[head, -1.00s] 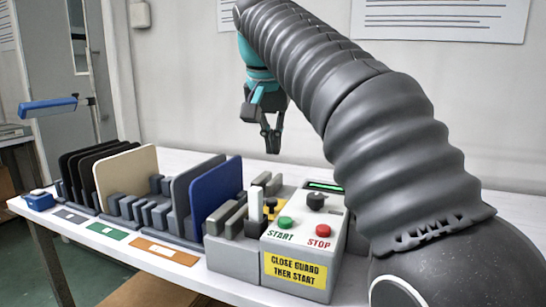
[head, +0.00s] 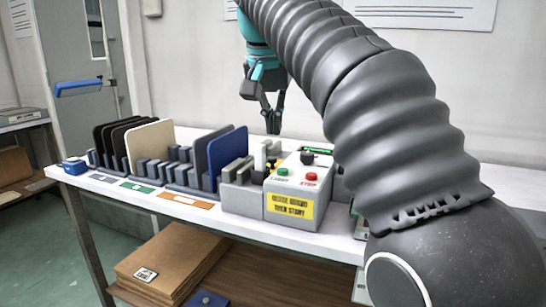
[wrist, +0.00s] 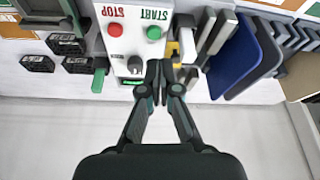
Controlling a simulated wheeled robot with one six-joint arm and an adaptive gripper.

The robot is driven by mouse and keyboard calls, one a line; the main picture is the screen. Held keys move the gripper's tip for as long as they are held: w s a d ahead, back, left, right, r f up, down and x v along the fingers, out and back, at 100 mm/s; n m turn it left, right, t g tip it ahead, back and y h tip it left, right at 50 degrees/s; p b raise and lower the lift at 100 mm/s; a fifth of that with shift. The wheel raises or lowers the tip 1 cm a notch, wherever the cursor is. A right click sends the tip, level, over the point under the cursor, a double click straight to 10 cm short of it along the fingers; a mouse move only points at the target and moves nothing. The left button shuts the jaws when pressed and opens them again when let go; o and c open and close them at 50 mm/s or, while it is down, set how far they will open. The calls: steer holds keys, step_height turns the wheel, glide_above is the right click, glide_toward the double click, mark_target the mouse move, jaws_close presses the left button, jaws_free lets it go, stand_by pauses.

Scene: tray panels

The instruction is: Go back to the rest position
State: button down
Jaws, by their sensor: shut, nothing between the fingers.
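My gripper (head: 273,130) hangs from the bent grey arm, fingers down, above and behind the control box (head: 292,212). Its fingertips are together with nothing between them. In the wrist view my gripper (wrist: 159,68) shows with its tips close together, in front of the box's lower edge in the picture. The box has a green START button (head: 282,171), a red STOP button (head: 311,176), a black knob (head: 307,158) and a yellow label. The gripper looks apart from the box and panels.
Racks left of the box hold black panels (head: 104,139), a beige panel (head: 150,142), a grey panel (head: 212,150) and a blue panel (head: 228,156). A blue-handled clamp (head: 75,165) sits at the table's left end. Cardboard (head: 165,262) lies on the lower shelf.

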steer(key=s+d+f+n+t, duration=0.1)
steer(key=s+d+f+n, duration=0.1)
steer(key=s+d+f, duration=1.2)
steer(key=s+f, duration=0.4)
steer(key=f, duration=0.3)
steer(key=s+d+f+y, duration=0.1)
steer(key=s+f, duration=0.4)
steer(key=f, duration=0.4)
steer(key=shift+s+d+f+n+t, duration=0.3)
steer(key=shift+s+d+f+t, duration=0.05)
steer(key=shift+t, duration=0.05)
